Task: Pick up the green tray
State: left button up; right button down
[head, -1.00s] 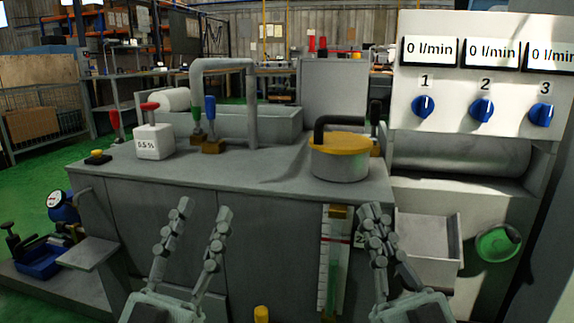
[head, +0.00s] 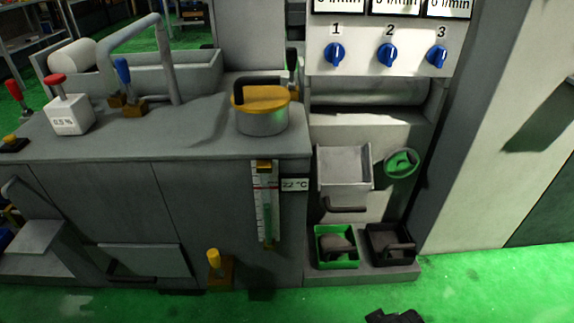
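The green tray (head: 337,265) sits low at the right, on a grey ledge at the foot of the machine. It is a shallow open box with bright green walls and a dark rounded object inside.
A black tray (head: 392,258) stands close to the right of the green one. A grey drawer-like box (head: 344,168) juts out above them. The grey ledge (head: 362,275) bears both trays. A yellow-topped valve (head: 214,262) stands to the left. Green floor in front is mostly clear.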

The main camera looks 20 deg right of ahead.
aim_at(336, 249)
jog(key=l+z, duration=0.2)
jog(key=l, duration=1.35)
